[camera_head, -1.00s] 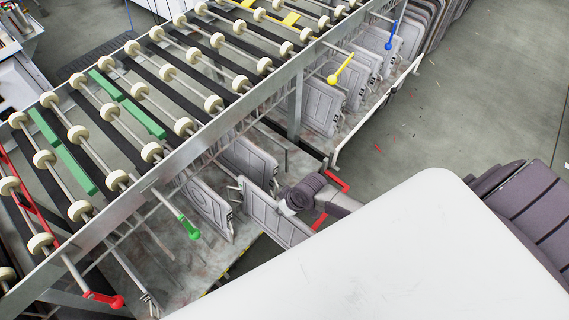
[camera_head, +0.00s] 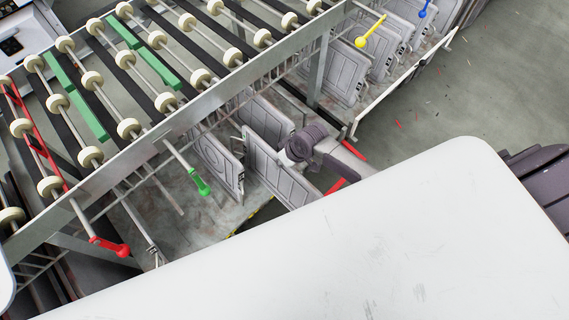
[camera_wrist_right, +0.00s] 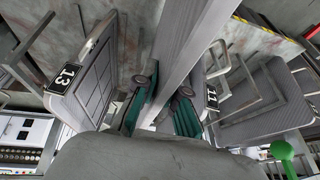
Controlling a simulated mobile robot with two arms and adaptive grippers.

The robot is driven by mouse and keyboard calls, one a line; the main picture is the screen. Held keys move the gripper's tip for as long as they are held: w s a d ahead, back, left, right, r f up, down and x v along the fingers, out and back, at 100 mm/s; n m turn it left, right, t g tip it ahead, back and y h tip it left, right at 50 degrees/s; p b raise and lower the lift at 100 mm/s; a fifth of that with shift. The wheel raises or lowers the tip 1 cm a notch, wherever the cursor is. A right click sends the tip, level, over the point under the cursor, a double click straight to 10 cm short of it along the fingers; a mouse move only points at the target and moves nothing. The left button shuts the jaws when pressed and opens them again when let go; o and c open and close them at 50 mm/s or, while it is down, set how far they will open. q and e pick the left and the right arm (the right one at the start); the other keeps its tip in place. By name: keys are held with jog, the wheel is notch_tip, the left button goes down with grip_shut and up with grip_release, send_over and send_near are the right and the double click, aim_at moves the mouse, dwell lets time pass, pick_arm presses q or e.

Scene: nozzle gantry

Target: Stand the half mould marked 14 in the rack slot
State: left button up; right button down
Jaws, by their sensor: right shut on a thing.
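My right gripper (camera_head: 305,148) is at the near end of the lower rack. It is shut on a grey half mould (camera_head: 276,173), a flat upright panel among the others. In the right wrist view my right gripper's green-padded fingers (camera_wrist_right: 163,107) pinch this half mould (camera_wrist_right: 193,48), seen edge-on. Its number does not show, so I cannot tell whether it is 14. The rack (camera_head: 168,205) is below the rollers; I cannot tell whether the mould's lower edge is in a slot. My left gripper is not in view.
A half mould marked 13 (camera_wrist_right: 90,75) stands left of the held one in the wrist view. Another panel (camera_wrist_right: 262,100) is at the right. Green (camera_head: 202,187) and red (camera_head: 118,249) handles stick out of the gantry. A white surface (camera_head: 370,240) fills the foreground.

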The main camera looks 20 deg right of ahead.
aim_at(270, 154)
jog(key=shift+w+a+b, duration=0.3)
jog(key=shift+w+b, duration=0.35)
jog(key=shift+w, duration=0.2)
jog(key=shift+w+a+b, duration=0.35)
jog(key=shift+w+b, duration=0.25)
jog(key=shift+w, duration=0.3)
jog(key=shift+w+a+b, duration=0.3)
jog(key=shift+w+b, duration=0.35)
jog(key=shift+w, duration=0.2)
jog(key=shift+f, duration=0.5)
jog(key=c, duration=1.2)
grip_release()
jog(key=shift+s, duration=0.15)
jog(key=shift+f, duration=0.15)
